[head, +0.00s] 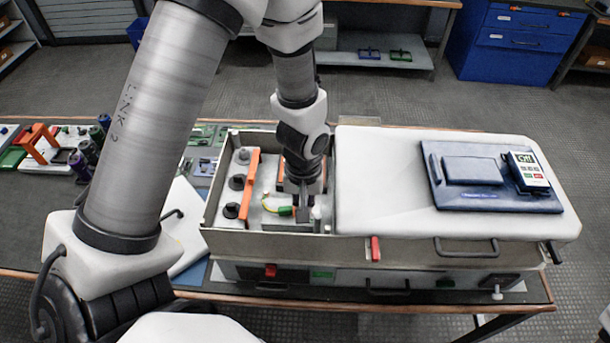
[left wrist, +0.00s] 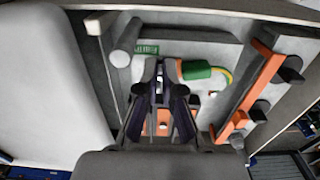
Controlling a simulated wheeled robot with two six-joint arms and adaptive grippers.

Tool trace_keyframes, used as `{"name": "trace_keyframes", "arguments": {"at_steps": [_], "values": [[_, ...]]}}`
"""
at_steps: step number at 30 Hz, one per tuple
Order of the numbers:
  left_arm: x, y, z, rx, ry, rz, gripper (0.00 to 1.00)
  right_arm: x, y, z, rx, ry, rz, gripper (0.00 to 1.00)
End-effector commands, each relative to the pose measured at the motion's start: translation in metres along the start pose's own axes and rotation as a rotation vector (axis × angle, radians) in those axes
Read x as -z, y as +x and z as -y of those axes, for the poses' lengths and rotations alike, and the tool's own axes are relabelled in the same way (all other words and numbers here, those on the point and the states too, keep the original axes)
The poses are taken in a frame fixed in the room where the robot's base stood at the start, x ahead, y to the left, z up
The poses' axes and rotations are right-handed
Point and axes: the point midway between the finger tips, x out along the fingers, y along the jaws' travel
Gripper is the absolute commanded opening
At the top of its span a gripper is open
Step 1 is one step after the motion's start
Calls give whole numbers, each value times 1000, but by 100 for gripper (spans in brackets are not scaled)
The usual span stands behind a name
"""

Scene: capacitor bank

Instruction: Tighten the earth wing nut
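My left gripper (head: 303,212) reaches straight down into the open bay of the capacitor bank (head: 226,218). In the left wrist view its two dark fingers (left wrist: 160,68) stand close together with a narrow gap. A small pale metal part (left wrist: 159,86) shows in that gap; I cannot tell whether it is the earth wing nut or whether the fingers press on it. The earth lead's green sleeve (left wrist: 196,69) ends right beside the fingertips, with its yellow-green wire (left wrist: 228,78) curving away. In the head view the sleeve (head: 285,211) is just left of the fingers. My right gripper is out of view.
An orange bar (head: 249,184) with black terminals runs along the bay's left part. A white cylinder (left wrist: 124,63) stands near the fingers. The bay's walls surround the gripper closely. A white cover (head: 385,190) to the right carries a blue case (head: 470,180) and a meter (head: 529,170).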

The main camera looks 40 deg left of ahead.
Motion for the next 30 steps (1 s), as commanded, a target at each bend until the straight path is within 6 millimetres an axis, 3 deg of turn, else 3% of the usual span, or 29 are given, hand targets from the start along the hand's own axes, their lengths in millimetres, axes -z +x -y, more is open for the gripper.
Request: {"name": "trace_keyframes", "arguments": {"at_steps": [13, 30], "values": [[-4, 4, 6, 7, 274, 14, 0, 0, 3, 0, 0, 0, 0, 37], [-3, 3, 7, 6, 321, 13, 0, 0, 3, 0, 0, 0, 0, 37]]}}
